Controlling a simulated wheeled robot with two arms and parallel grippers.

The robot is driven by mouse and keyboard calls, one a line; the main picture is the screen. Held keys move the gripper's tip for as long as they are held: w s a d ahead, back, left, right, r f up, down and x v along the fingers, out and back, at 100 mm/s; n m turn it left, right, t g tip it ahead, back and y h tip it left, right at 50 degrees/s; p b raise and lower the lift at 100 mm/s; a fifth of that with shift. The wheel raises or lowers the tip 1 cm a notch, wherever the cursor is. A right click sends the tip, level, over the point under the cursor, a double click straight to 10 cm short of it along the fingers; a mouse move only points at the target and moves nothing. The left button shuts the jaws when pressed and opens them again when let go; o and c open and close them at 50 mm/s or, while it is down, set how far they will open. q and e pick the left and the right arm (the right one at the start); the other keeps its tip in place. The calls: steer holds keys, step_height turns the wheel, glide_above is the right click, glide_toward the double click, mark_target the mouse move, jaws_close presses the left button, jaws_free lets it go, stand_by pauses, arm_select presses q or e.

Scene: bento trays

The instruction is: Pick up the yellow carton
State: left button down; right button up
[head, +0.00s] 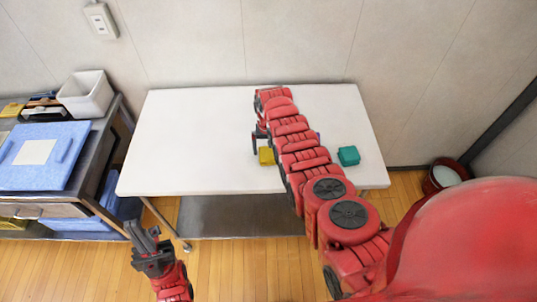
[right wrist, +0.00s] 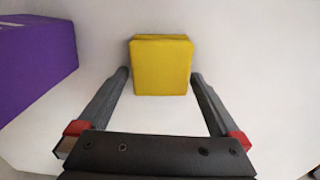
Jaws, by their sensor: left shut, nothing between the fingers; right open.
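The yellow carton (head: 266,156) stands on the white table, just left of my right arm in the head view. In the right wrist view the yellow carton (right wrist: 160,62) is upright ahead, centred between the fingertips. My right gripper (right wrist: 160,78) is open, with one finger on each side of the carton's near end. I cannot tell whether the fingers touch it. In the head view my right gripper (head: 259,143) is partly hidden by its own arm. My left gripper (head: 143,232) is shut and empty, low in front of the table's left end.
A purple box (right wrist: 32,62) stands left of the carton in the right wrist view. A teal carton (head: 348,156) is to the right on the white table (head: 200,130). The table's left half is clear. A side bench holds a blue tray (head: 65,140) and a white bin (head: 88,97).

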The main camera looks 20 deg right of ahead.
steer(key=shift+f, duration=0.2)
steer(key=c, duration=1.2)
steer(key=shift+r, duration=0.1)
steer(key=shift+c, duration=0.2)
